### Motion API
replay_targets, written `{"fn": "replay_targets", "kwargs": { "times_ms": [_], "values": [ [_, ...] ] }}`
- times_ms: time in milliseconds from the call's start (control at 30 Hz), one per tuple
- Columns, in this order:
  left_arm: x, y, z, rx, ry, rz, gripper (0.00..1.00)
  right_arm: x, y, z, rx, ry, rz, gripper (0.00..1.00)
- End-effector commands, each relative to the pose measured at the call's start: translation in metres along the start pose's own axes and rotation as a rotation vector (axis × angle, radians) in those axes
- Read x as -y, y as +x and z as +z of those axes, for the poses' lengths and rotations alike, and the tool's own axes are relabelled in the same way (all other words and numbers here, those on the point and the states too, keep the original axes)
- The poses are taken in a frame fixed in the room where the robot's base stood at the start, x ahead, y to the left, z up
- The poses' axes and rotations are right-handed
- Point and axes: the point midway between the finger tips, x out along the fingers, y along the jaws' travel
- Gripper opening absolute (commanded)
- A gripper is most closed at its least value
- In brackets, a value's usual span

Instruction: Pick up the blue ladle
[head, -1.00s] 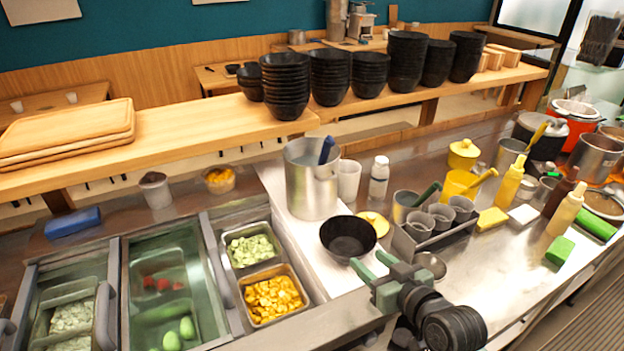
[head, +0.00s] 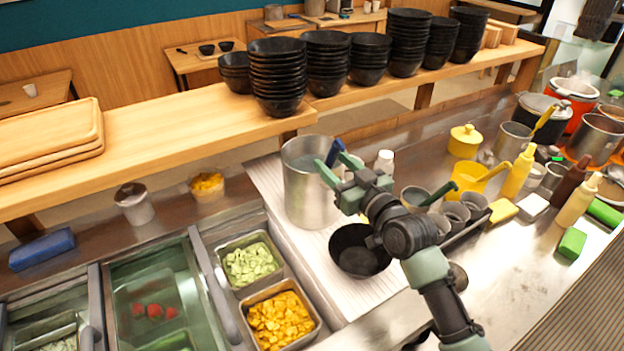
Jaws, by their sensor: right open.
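The blue ladle (head: 334,152) stands in the tall steel pot (head: 306,196), its blue handle leaning out over the right rim. My right gripper (head: 336,168) is open at the pot's right rim, with its green fingers close around or beside the blue handle. I cannot tell whether they touch it. The ladle's lower part is hidden inside the pot. My left gripper is not in view.
A black bowl (head: 352,262) sits right below my right arm. A white bottle (head: 384,160) stands behind the gripper. Bowl stacks line the wooden shelf (head: 200,118) above. Topping bins with yellow pieces (head: 281,318) lie at front left.

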Motion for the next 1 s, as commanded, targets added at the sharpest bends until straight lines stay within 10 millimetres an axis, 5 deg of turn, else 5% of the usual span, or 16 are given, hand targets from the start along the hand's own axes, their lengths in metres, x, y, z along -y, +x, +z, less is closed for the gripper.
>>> {"fn": "replay_targets", "kwargs": {
  "times_ms": [200,500,800,833,1000],
  "values": [
    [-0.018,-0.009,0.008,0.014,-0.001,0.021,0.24,0.000,0.017,0.002,0.002,0.001,0.000,0.47],
    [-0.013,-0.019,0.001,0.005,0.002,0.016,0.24,-0.001,0.052,0.008,0.001,0.000,-0.001,0.47],
    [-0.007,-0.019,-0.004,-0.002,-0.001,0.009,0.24,-0.001,0.056,0.010,0.001,0.000,0.000,0.47],
    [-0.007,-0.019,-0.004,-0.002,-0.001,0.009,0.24,-0.001,0.056,0.010,0.001,0.000,0.000,0.45],
    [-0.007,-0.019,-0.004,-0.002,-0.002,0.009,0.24,-0.001,0.056,0.010,0.001,0.000,0.000,0.00]
  ]
}}
